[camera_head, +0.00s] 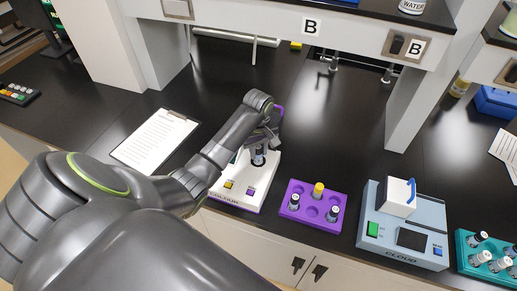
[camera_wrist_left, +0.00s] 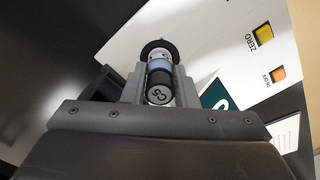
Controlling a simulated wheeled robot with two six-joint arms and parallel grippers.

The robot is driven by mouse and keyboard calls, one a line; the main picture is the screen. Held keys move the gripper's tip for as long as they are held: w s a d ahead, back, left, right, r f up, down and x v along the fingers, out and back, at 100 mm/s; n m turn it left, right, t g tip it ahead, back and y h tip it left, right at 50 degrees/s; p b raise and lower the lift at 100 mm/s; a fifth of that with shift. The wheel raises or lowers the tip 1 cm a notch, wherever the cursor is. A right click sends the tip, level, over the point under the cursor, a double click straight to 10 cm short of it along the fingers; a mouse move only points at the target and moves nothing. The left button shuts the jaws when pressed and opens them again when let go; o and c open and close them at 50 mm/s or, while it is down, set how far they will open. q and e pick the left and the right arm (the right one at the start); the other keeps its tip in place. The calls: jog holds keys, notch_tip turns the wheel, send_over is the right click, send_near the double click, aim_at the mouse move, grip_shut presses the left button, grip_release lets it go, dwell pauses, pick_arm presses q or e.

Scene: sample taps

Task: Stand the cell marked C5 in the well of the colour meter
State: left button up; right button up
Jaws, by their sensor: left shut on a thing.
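The cell marked C5 (camera_wrist_left: 159,88) has a black cap with white lettering and a pale blue body. My left gripper (camera_wrist_left: 158,90) is shut on it, one finger on each side. In the head view my left gripper (camera_head: 261,143) is over the back part of the white colour meter (camera_head: 229,194). The cell's lower end lines up with the dark ring of the meter's well (camera_wrist_left: 158,46). I cannot tell how far it is in the well. The meter also shows in the wrist view (camera_wrist_left: 215,40). My right gripper is not in view.
A purple rack (camera_head: 313,222) with several vials stands right of the meter. Farther right are a blue-grey instrument labelled CLOUD (camera_head: 405,259) and a teal rack (camera_head: 476,268) of vials. A clipboard (camera_head: 155,139) lies to the left. The black bench behind the racks is clear.

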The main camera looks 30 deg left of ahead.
pick_arm(q)
jog(key=shift+f, duration=0.8)
jog(key=o, duration=1.5)
jog(key=shift+o, duration=0.2)
jog(key=shift+r, duration=0.15)
jog(key=shift+r, duration=3.4)
jog(key=shift+s+f, duration=0.1)
